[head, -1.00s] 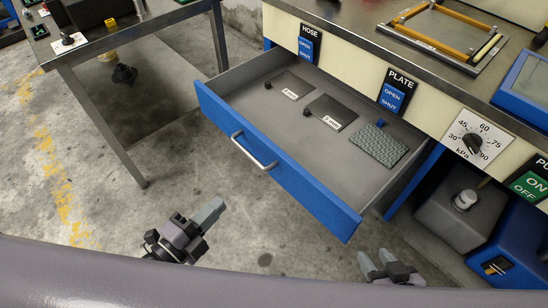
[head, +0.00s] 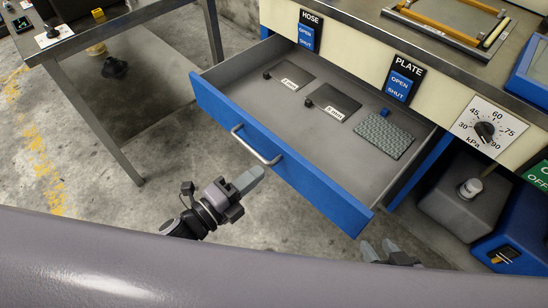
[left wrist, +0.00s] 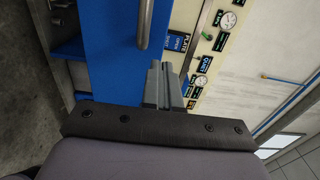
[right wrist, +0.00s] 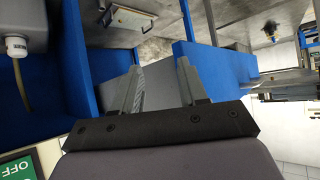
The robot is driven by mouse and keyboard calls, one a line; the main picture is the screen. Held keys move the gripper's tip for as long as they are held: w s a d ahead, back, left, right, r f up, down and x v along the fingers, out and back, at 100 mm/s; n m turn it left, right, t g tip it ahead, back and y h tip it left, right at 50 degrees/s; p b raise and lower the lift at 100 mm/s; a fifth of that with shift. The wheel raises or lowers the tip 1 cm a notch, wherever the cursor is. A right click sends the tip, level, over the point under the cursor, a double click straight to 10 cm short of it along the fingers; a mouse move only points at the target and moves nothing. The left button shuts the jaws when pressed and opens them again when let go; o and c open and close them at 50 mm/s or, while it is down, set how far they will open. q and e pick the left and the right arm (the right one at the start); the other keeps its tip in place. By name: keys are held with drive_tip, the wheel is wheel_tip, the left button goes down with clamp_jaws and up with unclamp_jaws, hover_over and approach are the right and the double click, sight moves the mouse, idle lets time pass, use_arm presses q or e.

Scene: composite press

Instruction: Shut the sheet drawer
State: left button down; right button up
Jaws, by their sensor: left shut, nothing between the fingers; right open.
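The sheet drawer (head: 290,165) stands pulled out under the bench, with a blue front and a silver bar handle (head: 256,146). Two dark sheets with labels (head: 286,78) and (head: 332,103) and a grey-green textured sheet (head: 384,136) lie in it. My left gripper (head: 255,178) is shut and empty, just in front of the drawer front, below the handle and apart from it. The blue front and handle also show in the left wrist view (left wrist: 110,40). My right gripper (head: 378,250) is open and empty, near the drawer's right front corner; its fingers show apart in the right wrist view (right wrist: 160,85).
The bench (head: 350,40) carries HOSE and PLATE switch plates and a kPa dial (head: 485,132) on its front. Grey and blue units stand beneath it at right (head: 465,205). A metal table (head: 80,95) stands at left. The floor before the drawer is clear.

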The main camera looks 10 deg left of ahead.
sight(284, 152)
use_arm(q)
drive_tip(key=x, duration=0.6)
drive_tip(key=shift+w+d, duration=0.15)
drive_tip(key=shift+w, duration=0.05)
use_arm(e)
drive_tip(key=shift+s+f, duration=0.1)
drive_tip(key=shift+f, duration=0.1)
